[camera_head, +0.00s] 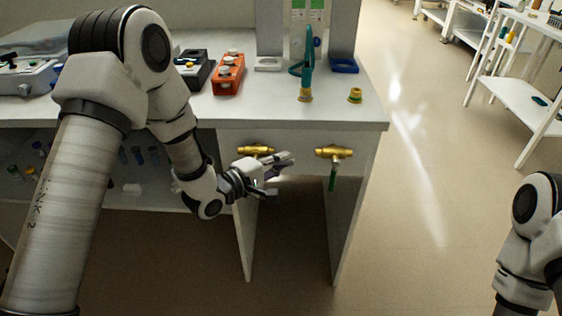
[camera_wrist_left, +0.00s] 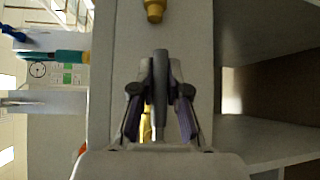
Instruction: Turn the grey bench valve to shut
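Two brass valves are on the bench's front panel in the head view. The left valve (camera_head: 256,150) is partly hidden by my left gripper (camera_head: 279,176). The right valve (camera_head: 333,152) has a green handle (camera_head: 333,180) hanging straight down. In the left wrist view a grey handle (camera_wrist_left: 160,80) lies lengthwise between the fingers of my left gripper (camera_wrist_left: 161,66), with some brass (camera_wrist_left: 146,126) behind it. The fingers look spread on either side of the handle; contact is unclear. My right gripper is outside the views.
The bench top (camera_head: 375,115) above the valves holds an orange device (camera_head: 229,74), a black device (camera_head: 195,68) and a teal-handled fitting (camera_head: 305,75). Bench leg panels (camera_head: 345,225) stand below the valves. My right arm (camera_head: 530,245) is at lower right.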

